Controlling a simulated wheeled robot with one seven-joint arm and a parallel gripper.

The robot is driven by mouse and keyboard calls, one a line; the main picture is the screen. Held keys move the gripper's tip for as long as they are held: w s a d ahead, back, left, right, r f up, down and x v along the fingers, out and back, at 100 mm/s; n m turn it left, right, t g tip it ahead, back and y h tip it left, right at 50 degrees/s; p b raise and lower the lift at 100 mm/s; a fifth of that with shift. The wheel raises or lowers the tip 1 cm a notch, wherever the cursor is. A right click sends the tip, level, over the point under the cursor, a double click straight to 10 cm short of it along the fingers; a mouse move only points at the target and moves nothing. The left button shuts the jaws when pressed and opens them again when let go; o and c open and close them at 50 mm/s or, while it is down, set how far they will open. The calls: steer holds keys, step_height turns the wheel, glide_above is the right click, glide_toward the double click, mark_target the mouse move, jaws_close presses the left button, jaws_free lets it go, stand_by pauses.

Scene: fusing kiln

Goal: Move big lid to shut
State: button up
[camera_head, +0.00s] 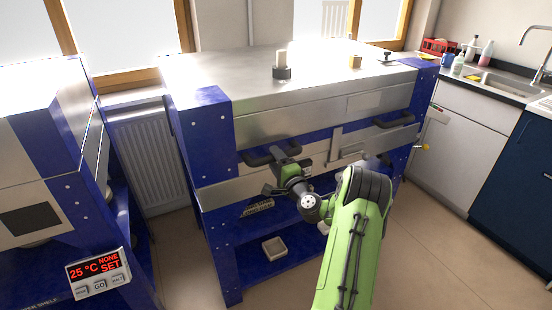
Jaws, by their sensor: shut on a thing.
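The big lid (285,124) is the steel-topped upper part of the blue and steel kiln in the middle of the view. Two black bar handles stick out from its front, a left handle (258,159) and a right handle (393,121). My gripper (287,152) is at the left handle and shut on it. The fingertips are small and partly hidden by the gripper's body. The kiln's lower body (224,190) lies under the lid, partly covered by my green arm. I cannot tell clearly how wide any gap between lid and body is.
A dark round item (282,72) and a small tan block (355,62) stand on the lid's top. A second kiln with a red display (95,266) stands at left. A pale square dish (274,246) sits on the lower shelf. A sink counter (500,85) is at right.

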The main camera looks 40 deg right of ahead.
stand_by(0.4)
steer(key=v, duration=1.5)
steer(key=shift+s+b, duration=0.35)
steer(key=shift+b, duration=0.05)
steer(key=shift+a+f, duration=0.15)
steer(key=shift+a, duration=0.05)
